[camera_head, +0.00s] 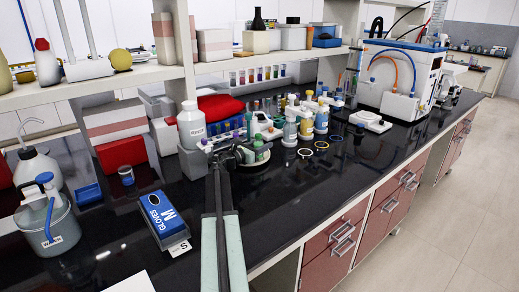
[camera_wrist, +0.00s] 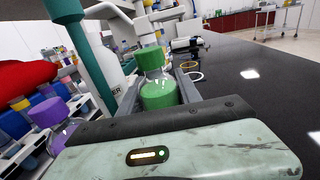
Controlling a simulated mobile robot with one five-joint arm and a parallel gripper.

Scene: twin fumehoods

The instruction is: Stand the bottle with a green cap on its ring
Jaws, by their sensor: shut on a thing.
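The bottle with a green cap (camera_head: 259,154) is clear with green contents. My gripper (camera_head: 250,155) is shut on it, with one finger on each side of its body, and the bottle is about upright. In the wrist view the bottle (camera_wrist: 157,92) shows between the fingers (camera_wrist: 158,98). I cannot tell whether its base touches anything. Several small rings lie on the black bench to the right of the bottle, including a pale one (camera_head: 305,152) and one farther back (camera_head: 322,145). In the wrist view rings (camera_wrist: 194,76) show just beyond the right finger. I cannot tell which ring is green.
Several capped bottles (camera_head: 306,124) stand close behind the rings. A white wash bottle (camera_head: 191,126) and a purple-capped bottle (camera_wrist: 48,113) are to the left of my gripper. A blue glove box (camera_head: 160,217) lies at the front left.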

